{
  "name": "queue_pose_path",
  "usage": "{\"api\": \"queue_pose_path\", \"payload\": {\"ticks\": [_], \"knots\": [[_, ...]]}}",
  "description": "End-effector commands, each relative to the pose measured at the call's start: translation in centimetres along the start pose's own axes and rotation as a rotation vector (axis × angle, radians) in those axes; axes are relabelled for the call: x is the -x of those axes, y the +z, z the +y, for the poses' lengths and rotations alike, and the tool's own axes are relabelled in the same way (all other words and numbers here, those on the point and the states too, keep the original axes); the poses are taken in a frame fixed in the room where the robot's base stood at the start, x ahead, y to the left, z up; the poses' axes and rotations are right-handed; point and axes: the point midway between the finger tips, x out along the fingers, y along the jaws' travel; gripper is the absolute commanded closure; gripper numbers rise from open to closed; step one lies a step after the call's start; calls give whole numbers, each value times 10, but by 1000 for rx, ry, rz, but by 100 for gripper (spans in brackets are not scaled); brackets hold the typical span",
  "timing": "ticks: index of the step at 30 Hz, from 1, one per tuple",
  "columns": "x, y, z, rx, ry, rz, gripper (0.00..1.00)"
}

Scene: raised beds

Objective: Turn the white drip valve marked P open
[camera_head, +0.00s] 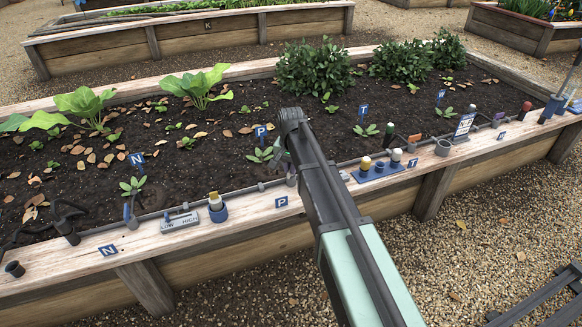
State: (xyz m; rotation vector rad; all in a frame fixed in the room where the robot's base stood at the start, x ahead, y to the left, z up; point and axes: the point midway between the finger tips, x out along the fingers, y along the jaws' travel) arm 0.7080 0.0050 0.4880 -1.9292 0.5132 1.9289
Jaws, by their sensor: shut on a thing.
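The blue P marker (261,131) stands in the soil, and a blue P plate (281,202) is on the front plank of the bed. My arm reaches in from the bottom and bends down at the far end. My gripper (284,160) is low over the drip line beside the P marker, mostly hidden behind my own arm. It is shut on the P valve, of which only a small greyish part (291,179) shows at the drip line. The valve's white handle and its angle cannot be made out.
The black drip line (240,190) runs along the soil's front edge. Leafy plants (199,86) grow behind. Gravel (490,230) lies in front.

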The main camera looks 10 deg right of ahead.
Motion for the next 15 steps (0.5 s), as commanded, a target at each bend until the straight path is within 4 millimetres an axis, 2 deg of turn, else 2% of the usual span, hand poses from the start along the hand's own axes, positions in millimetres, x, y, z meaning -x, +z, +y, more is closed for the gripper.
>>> {"api": "queue_pose_path", "payload": {"ticks": [15], "knots": [[0,0,0,463,0,0,100]]}}
